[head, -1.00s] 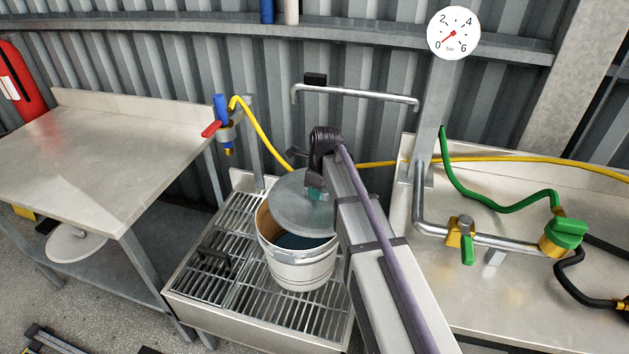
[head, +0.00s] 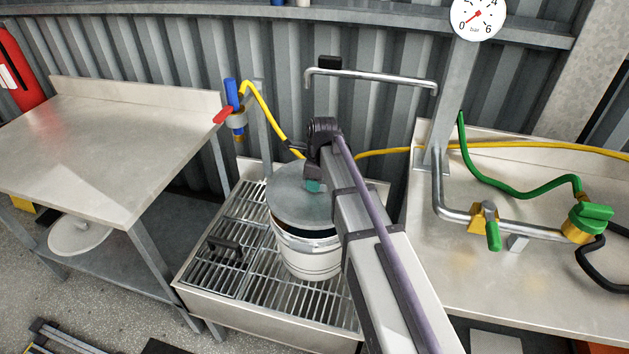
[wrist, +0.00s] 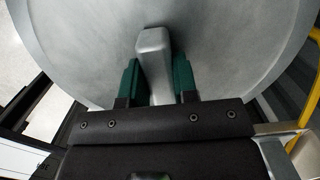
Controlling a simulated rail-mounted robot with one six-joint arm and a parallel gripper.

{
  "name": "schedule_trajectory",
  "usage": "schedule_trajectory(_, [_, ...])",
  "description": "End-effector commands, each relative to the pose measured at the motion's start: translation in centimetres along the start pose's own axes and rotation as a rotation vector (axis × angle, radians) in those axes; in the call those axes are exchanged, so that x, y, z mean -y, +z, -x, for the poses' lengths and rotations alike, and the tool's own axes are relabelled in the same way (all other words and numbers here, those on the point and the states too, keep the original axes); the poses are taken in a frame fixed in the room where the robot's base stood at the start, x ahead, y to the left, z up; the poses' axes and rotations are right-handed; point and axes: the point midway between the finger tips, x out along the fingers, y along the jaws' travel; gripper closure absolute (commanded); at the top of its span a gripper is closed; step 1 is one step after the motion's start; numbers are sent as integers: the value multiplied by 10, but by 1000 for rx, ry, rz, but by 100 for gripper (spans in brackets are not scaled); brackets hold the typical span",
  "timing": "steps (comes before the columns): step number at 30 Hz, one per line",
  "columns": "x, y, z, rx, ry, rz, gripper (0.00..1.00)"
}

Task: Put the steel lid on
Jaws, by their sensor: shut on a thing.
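The steel lid (head: 296,202) is a round grey disc over the mouth of the white bucket (head: 312,262) in the head view. It covers most of the opening, and a dark gap shows at the front right, below its edge. I cannot tell whether the lid touches the rim. In the wrist view the lid (wrist: 225,50) fills most of the picture, with its upright handle (wrist: 155,60) between the green fingers. My gripper (wrist: 157,82) is shut on this handle. In the head view my gripper (head: 314,186) is mostly hidden by my arm.
The bucket stands on a slatted drain grate (head: 215,275) in a steel basin. A steel table (head: 110,145) is at left, and a bench (head: 490,290) with a green-handled valve (head: 590,222) is at right. A yellow hose (head: 270,115) runs behind the bucket.

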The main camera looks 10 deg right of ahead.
Motion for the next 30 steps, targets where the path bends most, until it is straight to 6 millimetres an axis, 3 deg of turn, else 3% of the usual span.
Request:
schedule_trajectory(3, [0,-2,-21,0,0,0,97])
schedule_trajectory(11, [0,-6,-49,0,0,0,97])
schedule_trajectory(30, [0,-6,-50,0,0,0,97])
